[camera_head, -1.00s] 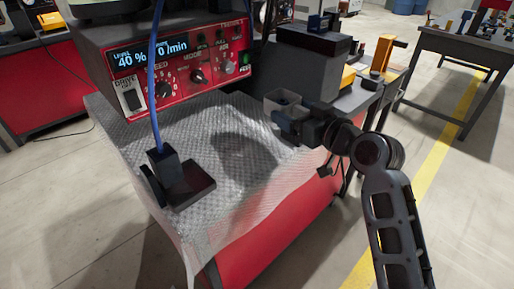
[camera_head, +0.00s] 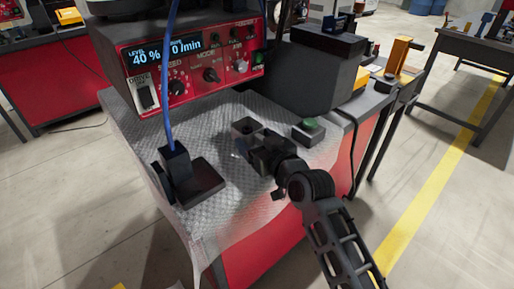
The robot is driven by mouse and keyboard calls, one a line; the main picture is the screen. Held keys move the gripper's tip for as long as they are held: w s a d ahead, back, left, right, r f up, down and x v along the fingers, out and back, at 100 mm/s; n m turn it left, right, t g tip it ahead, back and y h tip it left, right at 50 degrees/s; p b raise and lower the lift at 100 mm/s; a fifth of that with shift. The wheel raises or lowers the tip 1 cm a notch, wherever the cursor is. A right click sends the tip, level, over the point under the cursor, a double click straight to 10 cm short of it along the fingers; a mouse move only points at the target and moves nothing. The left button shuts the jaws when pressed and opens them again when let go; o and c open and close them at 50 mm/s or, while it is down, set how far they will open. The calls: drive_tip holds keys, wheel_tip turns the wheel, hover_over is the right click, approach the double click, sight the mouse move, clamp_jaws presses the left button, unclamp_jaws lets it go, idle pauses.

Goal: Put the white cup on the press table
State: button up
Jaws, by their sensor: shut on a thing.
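Which table is the press table is not certain. A dark bench with a yellow-orange upright device (camera_head: 398,55) stands behind the feeder table, at right. Another dark table (camera_head: 468,50) stands at the far right.
A control console (camera_head: 200,68) stands at the back of the feeder table. A blue cable runs down to a black block (camera_head: 178,165) on the left. Open floor with a yellow line (camera_head: 425,205) lies at right.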

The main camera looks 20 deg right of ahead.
drive_tip(key=shift+f, duration=1.1)
drive_tip(key=shift+f+b, duration=0.2)
drive_tip(key=shift+b, duration=0.1)
drive_tip(key=o, duration=1.1)
drive_tip(key=shift+r, duration=0.2)
drive_tip(key=v, duration=1.2)
drive_tip(key=shift+s+f, duration=0.1)
drive_tip(key=shift+f, duration=0.1)
